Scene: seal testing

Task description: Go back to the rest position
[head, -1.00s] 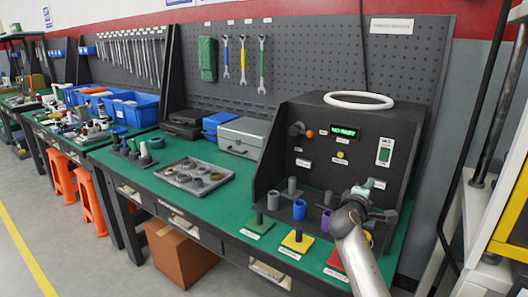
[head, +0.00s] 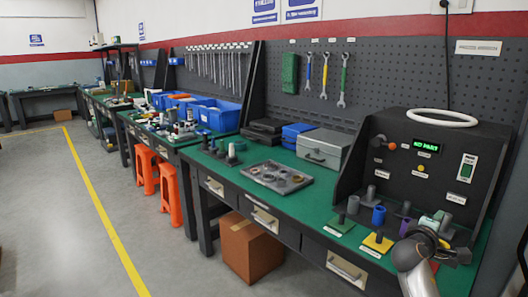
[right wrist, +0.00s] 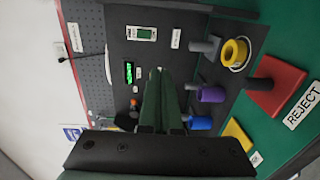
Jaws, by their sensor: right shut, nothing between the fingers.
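My right gripper (head: 446,232) is at the front of the black test station (head: 425,185), at the lower right of the head view. In the right wrist view its two green fingers (right wrist: 158,75) are closed together with nothing between them. A yellow ring (right wrist: 236,52), a purple ring (right wrist: 211,93) and a blue ring (right wrist: 200,122) sit beside the fingers, apart from them. The blue ring also shows in the head view (head: 379,215). My left gripper is not in view.
The station stands on a green-topped bench (head: 325,195) with a yellow-based post (head: 378,243). A red REJECT pad (right wrist: 277,85) lies at its front. A grey parts tray (head: 272,178) and a grey case (head: 324,147) stand left. The floor at left is clear.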

